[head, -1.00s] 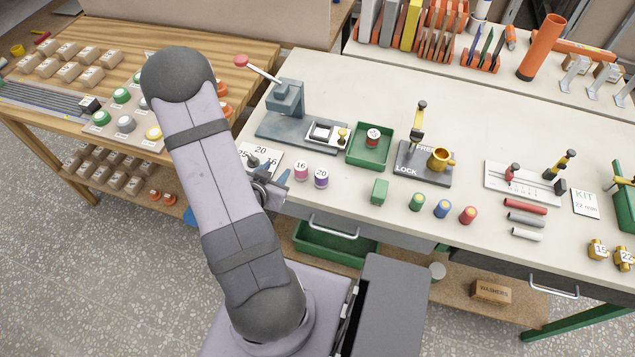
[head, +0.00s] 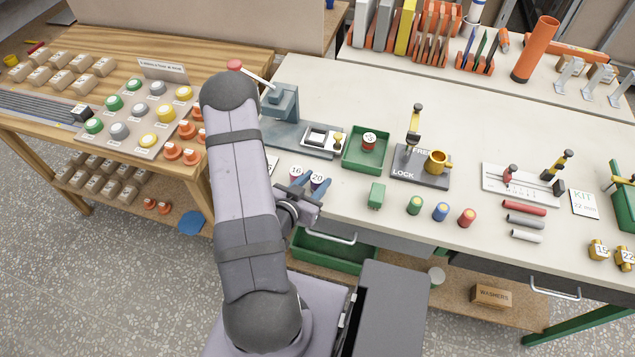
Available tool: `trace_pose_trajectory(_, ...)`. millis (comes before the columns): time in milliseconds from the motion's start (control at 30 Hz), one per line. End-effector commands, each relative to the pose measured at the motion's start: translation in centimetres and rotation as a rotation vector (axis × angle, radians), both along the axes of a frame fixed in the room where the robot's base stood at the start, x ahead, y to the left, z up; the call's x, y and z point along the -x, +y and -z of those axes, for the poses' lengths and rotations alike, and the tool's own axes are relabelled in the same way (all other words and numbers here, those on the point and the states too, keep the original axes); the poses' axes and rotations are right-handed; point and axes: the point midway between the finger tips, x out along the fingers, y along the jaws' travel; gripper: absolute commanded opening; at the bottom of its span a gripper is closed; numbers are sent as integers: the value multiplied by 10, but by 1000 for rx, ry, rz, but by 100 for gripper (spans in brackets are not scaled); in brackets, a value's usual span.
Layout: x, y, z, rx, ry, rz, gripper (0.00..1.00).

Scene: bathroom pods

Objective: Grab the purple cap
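The purple cap (head: 317,178), with a white top marked 20, stands upright near the front edge of the workbench. A pinkish cap (head: 296,173) marked 16 stands just left of it. My gripper (head: 313,186) is at the front edge, with its blue fingers spread apart and reaching toward the purple cap. One finger shows between the two caps and the other at the purple cap's right side. The fingers partly hide both caps. I cannot tell whether they touch the purple cap.
A grey press (head: 285,105) with a red-knobbed lever stands behind the caps. A green tray (head: 364,160) holding a red item is behind right. A green block (head: 376,195) and small coloured cylinders (head: 441,211) stand to the right. A drawer handle (head: 333,237) is below the edge.

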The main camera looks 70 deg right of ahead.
Motion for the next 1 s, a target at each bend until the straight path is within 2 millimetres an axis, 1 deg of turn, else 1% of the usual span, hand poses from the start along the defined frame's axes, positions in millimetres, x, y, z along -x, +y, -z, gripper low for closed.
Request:
trace_pose_trajectory(267,2,-9,3,0,0,1,36)
trace_pose_trajectory(500,7,-34,12,1,-1,3,36)
trace_pose_trajectory(633,8,-44,17,1,1,1,36)
trace_pose_trajectory(733,9,-48,19,1,1,0,36)
trace_pose_trajectory(967,9,-48,20,0,1,-1,36)
trace_pose_trajectory(1000,9,-48,20,1,1,-1,26)
